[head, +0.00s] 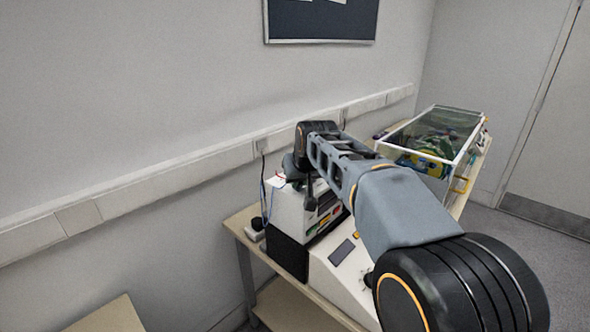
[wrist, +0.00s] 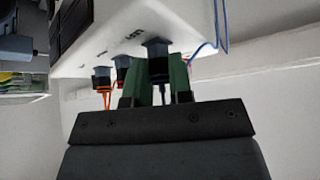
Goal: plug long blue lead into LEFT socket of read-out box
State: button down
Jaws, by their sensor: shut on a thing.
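The read-out box is the white case (head: 295,215) on the bench in the head view; its white panel (wrist: 95,45) with a printed label fills the top of the wrist view. My gripper (wrist: 160,82) has its green fingers on either side of a dark plug (wrist: 157,50), which is up against the panel beside the label. I cannot tell how deep the plug sits. A thin blue lead (wrist: 204,49) hangs at the panel's right edge, and its join to the plug is hidden. In the head view my arm hides the gripper's fingertips.
A sloped white instrument (head: 340,265) stands in front of the box. A glass-topped tank (head: 435,135) is at the back right. The wall trunking (head: 180,175) runs behind.

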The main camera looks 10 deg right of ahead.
jog(key=shift+f, duration=0.15)
dwell(0.3)
jog(key=shift+a+m+h, duration=0.15)
jog(key=shift+m+h, duration=0.95)
jog(key=shift+m, duration=0.9)
jog(key=shift+w+a+m+g+h, duration=0.15)
jog(key=shift+m+g+h, duration=0.15)
jog(key=shift+m+h, duration=0.5)
jog(key=shift+m+g+h, duration=0.3)
jog(key=shift+m+g, duration=0.1)
jog(key=shift+m, duration=0.8)
jog(key=shift+a+m+g+h+p, duration=0.1)
jog(key=shift+m+g+h+p, duration=0.6)
jog(key=shift+m, duration=1.1)
